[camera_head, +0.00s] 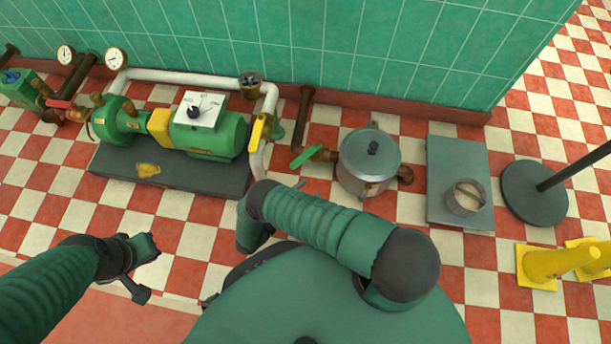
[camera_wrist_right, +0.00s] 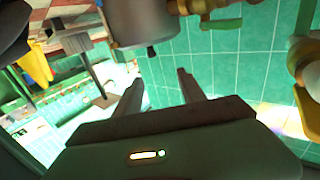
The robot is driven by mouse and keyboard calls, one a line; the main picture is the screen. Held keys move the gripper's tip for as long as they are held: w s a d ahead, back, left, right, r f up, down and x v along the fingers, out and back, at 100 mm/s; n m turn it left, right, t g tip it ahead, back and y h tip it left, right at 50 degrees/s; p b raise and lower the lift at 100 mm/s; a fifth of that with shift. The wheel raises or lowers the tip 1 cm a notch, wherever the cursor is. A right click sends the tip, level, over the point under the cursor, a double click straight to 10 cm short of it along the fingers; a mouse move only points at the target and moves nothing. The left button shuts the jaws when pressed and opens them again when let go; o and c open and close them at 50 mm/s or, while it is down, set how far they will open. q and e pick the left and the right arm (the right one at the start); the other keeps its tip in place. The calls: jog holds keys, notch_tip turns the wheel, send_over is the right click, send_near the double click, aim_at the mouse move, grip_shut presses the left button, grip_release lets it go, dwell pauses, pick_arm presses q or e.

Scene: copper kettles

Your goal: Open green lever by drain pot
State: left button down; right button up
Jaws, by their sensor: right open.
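The drain pot (camera_head: 368,165) is a silver lidded pot with a dark knob, standing on the checkered floor near the wall. A green lever (camera_head: 306,156) sits on the brown pipe fitting at the pot's left side. The wrist view shows the lever (camera_wrist_right: 222,24) and the pot (camera_wrist_right: 142,22) at its top, beyond my fingers. My right gripper (camera_wrist_right: 159,84) is open, with nothing between its two fingers, and apart from the lever. In the head view my right forearm hides most of it. My left gripper (camera_head: 140,268) is at lower left, far from the lever; its jaw opening is unclear.
A green pump (camera_head: 215,137) with a white pipe (camera_head: 180,76) and a yellow lever (camera_head: 257,133) stands left of the green lever. A grey plate (camera_head: 455,150) bearing a metal container (camera_head: 466,197) is to the right. Yellow cones (camera_head: 560,262) stand at far right. The tiled wall (camera_head: 340,40) is behind.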

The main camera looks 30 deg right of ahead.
jog(key=shift+c, duration=0.6)
jog(key=w+d+r+t+y, duration=0.1)
jog(key=w, duration=0.1)
jog(key=w+d+t+y+p, duration=0.1)
jog(key=w, duration=0.1)
jog(key=w+d+r+n+t+y+p, duration=0.1)
jog(key=w+d+t, duration=0.1)
jog(key=shift+w+r+y, duration=0.3)
jog(key=shift+w+y, duration=0.05)
jog(key=shift+y, duration=0.05)
jog(key=c, duration=0.7)
jog(key=y+p, duration=0.1)
jog(key=w+d+t+y, duration=0.1)
jog(key=y, duration=0.1)
jog(key=shift+w+d+r+n+p, duration=0.15)
jog(key=shift+w+r+n+p, duration=0.1)
jog(key=shift+r+n+p, duration=0.1)
grip_shut()
jog(key=s+a+g+y+p, duration=0.1)
jog(key=s+a+g+y, duration=0.1)
jog(key=s+y, duration=0.6)
jog(key=w+d+f+b, duration=0.2)
jog(key=w+f+b, duration=0.4)
jog(key=w+b, duration=0.2)
jog(key=shift+w+d+f+h, duration=0.2)
jog(key=shift+w+f+h, duration=0.1)
jog(key=shift+w, duration=0.2)
jog(key=shift+w+a, duration=0.1)
